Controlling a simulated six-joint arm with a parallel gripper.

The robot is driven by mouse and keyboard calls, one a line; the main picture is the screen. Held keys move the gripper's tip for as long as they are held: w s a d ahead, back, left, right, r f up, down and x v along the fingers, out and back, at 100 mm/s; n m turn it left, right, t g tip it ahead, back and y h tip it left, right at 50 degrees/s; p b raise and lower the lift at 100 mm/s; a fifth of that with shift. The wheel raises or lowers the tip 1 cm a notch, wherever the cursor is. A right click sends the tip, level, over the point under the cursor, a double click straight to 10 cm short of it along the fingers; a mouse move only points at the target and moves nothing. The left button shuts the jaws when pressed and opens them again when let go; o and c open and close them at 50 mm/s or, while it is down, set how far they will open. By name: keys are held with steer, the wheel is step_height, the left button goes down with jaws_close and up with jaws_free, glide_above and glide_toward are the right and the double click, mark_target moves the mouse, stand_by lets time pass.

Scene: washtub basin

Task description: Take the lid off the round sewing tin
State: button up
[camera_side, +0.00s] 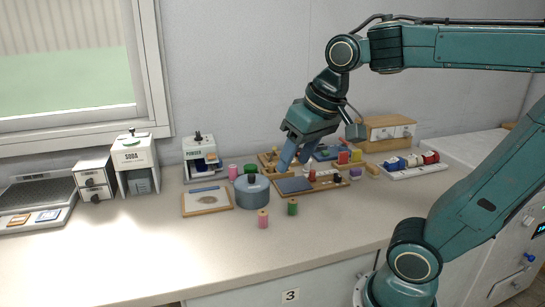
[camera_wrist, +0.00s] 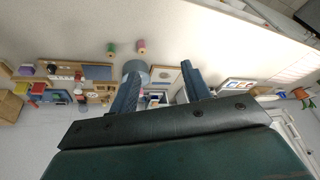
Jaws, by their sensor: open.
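The round sewing tin (camera_side: 252,196) is blue-grey and stands upright on the counter in the side view. In the wrist view my gripper (camera_wrist: 158,85) shows two blue fingers spread wide. The tin (camera_wrist: 135,68) shows there just beyond the left finger, which hides part of it.
Thread spools, pink (camera_side: 263,219) and green (camera_side: 292,207), stand in front of the tin. A framed board (camera_side: 190,208) lies left of it. A wooden tray (camera_side: 322,186) with small items lies right. Dispensers (camera_side: 136,160) stand at the back left. The front counter is clear.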

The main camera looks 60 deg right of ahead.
steer(key=w+d+r+m+g, duration=0.1)
steer(key=w+d+r+m, duration=0.1)
steer(key=w+d+m, duration=0.35)
steer(key=m+g, duration=0.3)
steer(key=m, duration=0.5)
glide_above(251, 174)
step_height(251, 174, down, 6)
steer(key=shift+s+d+f, duration=0.1)
steer(key=shift+s+f, duration=0.05)
steer(key=shift+f, duration=4.3)
steer(key=shift+f, duration=2.6)
